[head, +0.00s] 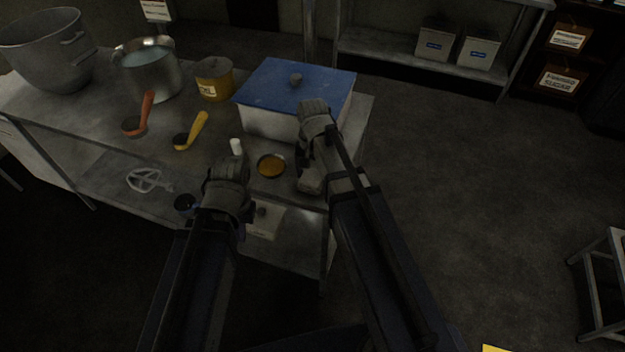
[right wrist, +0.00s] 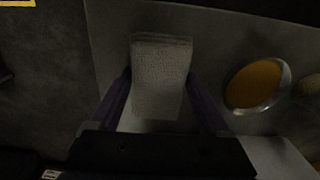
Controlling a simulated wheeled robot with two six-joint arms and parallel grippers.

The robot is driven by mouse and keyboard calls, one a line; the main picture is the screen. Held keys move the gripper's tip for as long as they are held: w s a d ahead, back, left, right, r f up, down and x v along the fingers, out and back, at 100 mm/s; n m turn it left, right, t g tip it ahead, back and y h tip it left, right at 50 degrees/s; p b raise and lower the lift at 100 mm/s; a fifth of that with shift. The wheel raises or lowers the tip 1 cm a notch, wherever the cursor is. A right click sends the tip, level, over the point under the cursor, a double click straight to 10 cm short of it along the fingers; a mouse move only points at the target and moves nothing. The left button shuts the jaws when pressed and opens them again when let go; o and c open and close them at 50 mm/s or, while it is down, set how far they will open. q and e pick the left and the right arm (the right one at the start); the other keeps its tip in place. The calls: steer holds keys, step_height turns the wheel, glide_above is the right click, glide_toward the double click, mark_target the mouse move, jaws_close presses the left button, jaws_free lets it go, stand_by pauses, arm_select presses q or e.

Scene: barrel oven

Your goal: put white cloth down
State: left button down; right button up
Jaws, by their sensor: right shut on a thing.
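The white cloth (right wrist: 160,75) is a folded, pale grey-looking block between the two fingers of my right gripper (right wrist: 158,88) in the right wrist view. In the head view the cloth (head: 311,183) shows below my right gripper (head: 304,162), at the right front corner of the metal table (head: 90,125). I cannot tell whether it touches the tabletop. My left gripper (head: 226,170) is at the table's front edge, by a small white cylinder (head: 236,146). Its fingers are too dark and hidden to tell their opening.
A small bowl of orange contents (head: 271,166) lies between my grippers, and also shows in the right wrist view (right wrist: 254,84). A blue-lidded white box (head: 290,88) stands behind. Two ladles (head: 190,132) (head: 139,118), a yellow pot (head: 213,79) and metal pots (head: 150,72) (head: 50,55) are left.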

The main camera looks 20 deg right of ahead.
mark_target(312, 174)
arm_select(q)
steer(key=shift+f, duration=0.15)
arm_select(e)
steer(key=shift+f, duration=0.15)
steer(key=shift+f, duration=0.1)
steer(key=shift+f, duration=0.15)
steer(key=o, duration=1)
arm_select(q)
steer(key=shift+f, duration=0.15)
arm_select(e)
step_height(312, 174, up, 13)
steer(key=p, duration=1.2)
arm_select(q)
step_height(312, 174, up, 12)
arm_select(e)
steer(key=s+a+n, duration=0.3)
steer(key=s, duration=0.1)
steer(key=s+a+n, duration=0.3)
steer(key=s+n, duration=0.1)
steer(key=s, duration=0.1)
steer(key=s+a+n+h, duration=0.1)
steer(key=s+a+n, duration=0.2)
steer(key=s+a, duration=0.1)
steer(key=shift+s+a+f+n, duration=0.1)
steer(key=shift+s+f+n, duration=0.15)
steer(key=shift+s, duration=0.25)
